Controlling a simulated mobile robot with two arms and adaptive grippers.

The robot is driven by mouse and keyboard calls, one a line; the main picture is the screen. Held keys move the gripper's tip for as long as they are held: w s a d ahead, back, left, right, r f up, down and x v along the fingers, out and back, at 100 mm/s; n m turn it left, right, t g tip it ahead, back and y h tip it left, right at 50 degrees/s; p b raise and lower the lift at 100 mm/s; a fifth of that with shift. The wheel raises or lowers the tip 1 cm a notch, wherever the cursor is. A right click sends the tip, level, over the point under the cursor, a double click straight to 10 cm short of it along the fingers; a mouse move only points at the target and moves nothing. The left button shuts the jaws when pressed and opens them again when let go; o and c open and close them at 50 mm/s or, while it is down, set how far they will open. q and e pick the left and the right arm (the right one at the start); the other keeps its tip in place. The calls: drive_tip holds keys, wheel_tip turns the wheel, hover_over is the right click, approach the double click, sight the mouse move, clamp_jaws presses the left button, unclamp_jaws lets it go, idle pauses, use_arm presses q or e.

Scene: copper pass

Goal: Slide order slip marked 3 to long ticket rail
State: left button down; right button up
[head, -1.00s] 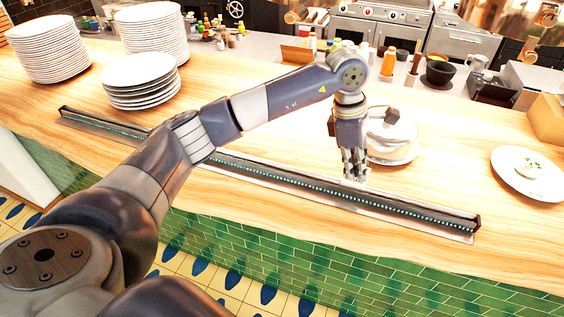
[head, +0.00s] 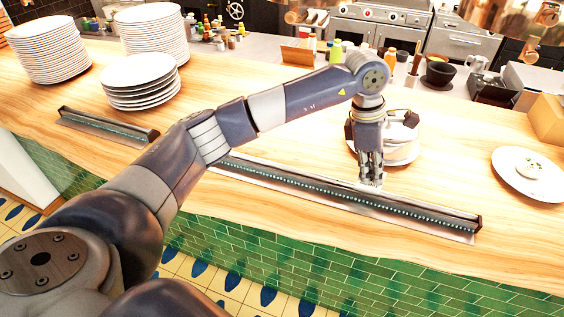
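The long ticket rail (head: 340,194) is a dark strip with a row of small teal marks, running diagonally across the wooden counter. My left arm covers its left part. A shorter rail piece (head: 105,127) shows beyond the arm at the left. My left gripper (head: 370,182) points down at the rail's back edge, right of its visible middle. Its fingers look close together, but I cannot tell whether they are open or shut. I cannot make out an order slip or the mark 3; anything between the fingers is too small to tell. My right gripper is not in view.
A plate with a pale lidded item (head: 398,137) stands just behind my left gripper. A plate with food (head: 529,172) is at the right. Several plates are stacked (head: 141,82) at the back left. Bare counter (head: 445,165) lies between the two right-hand plates.

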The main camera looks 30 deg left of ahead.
use_arm(q)
drive_tip(key=shift+w+d+b, duration=0.15)
drive_tip(key=shift+w+d, duration=0.1)
drive_tip(key=shift+d, duration=0.85)
drive_tip(key=shift+w+d+b, duration=0.2)
drive_tip(key=shift+w+d, duration=0.1)
drive_tip(key=shift+d, duration=0.75)
drive_tip(key=shift+w+d+b, duration=0.15)
drive_tip(key=shift+w+d, duration=0.1)
drive_tip(key=shift+d, duration=0.85)
drive_tip(key=shift+w+d, duration=0.2)
drive_tip(key=shift+d, duration=0.85)
drive_tip(key=shift+w+d+b, duration=0.15)
drive_tip(key=shift+w+d, duration=0.05)
drive_tip(key=shift+d, duration=0.6)
drive_tip(key=shift+w+d+b, duration=0.15)
drive_tip(key=shift+w+d, duration=0.05)
drive_tip(key=shift+d, duration=0.55)
drive_tip(key=shift+w+d+b, duration=0.15)
drive_tip(key=shift+w+d, duration=0.05)
drive_tip(key=shift+d, duration=0.6)
drive_tip(key=shift+d, duration=0.1)
drive_tip(key=shift+w+d, duration=0.25)
drive_tip(key=shift+d, duration=0.75)
drive_tip(key=c, duration=1.2)
unclamp_jaws()
